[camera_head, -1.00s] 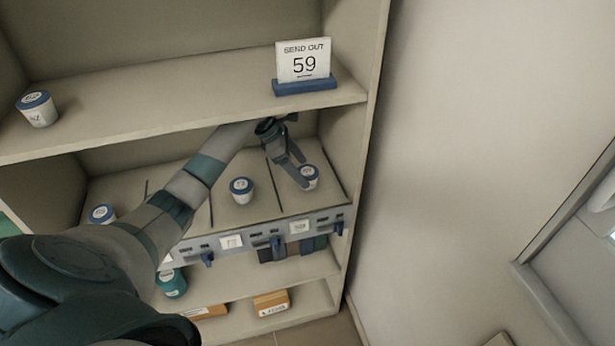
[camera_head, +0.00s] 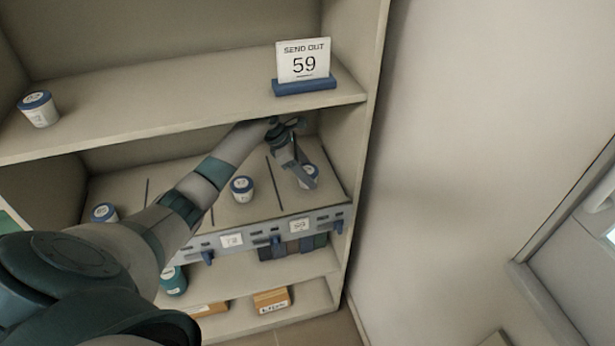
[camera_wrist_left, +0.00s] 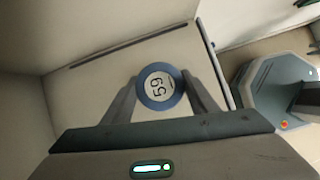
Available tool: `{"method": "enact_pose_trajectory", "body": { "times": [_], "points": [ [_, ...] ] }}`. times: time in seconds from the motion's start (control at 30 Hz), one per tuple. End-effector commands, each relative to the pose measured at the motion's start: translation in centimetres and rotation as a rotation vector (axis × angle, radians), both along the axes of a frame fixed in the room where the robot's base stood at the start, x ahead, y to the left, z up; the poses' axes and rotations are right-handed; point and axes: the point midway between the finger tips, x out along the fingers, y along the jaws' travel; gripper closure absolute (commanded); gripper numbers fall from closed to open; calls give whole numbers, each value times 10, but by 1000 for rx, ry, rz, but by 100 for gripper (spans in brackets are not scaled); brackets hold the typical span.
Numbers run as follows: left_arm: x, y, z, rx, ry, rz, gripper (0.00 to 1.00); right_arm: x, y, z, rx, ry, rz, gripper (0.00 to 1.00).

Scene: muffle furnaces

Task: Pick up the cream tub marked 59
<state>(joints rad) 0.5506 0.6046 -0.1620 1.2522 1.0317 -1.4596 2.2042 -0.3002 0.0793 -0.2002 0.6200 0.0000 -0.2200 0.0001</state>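The cream tub marked 59 (camera_wrist_left: 159,87) stands on the middle shelf, in the right-hand lane. Its blue-rimmed lid with "59" faces my wrist camera. In the head view the tub (camera_head: 311,171) is partly hidden by a finger. My left gripper (camera_head: 305,174) reaches down over it from behind. In the left wrist view the fingers (camera_wrist_left: 160,80) lie on either side of the tub, very close to its lid. They look open, and firm contact cannot be made out. My right gripper is in neither view.
Another cream tub (camera_head: 242,189) stands in the lane to the left, and one more (camera_head: 104,214) farther left. The upper shelf (camera_head: 180,105) is above my left arm, with a "SEND OUT 59" sign (camera_head: 304,65) and a tub (camera_head: 38,109). The cabinet's side wall is close right.

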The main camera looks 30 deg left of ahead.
Motion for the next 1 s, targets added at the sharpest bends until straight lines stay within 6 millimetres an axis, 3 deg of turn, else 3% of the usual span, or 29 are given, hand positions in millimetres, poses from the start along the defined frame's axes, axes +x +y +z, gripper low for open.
{"method": "enact_pose_trajectory", "body": {
  "times": [0.47,0.73,1.0],
  "points": [
    [0,0,5,0,-2,0,73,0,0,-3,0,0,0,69],
    [2,0,36,1,-6,-1,73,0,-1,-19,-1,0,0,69],
    [-33,-34,33,0,-1,-5,73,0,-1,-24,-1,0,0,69]
  ]
}}
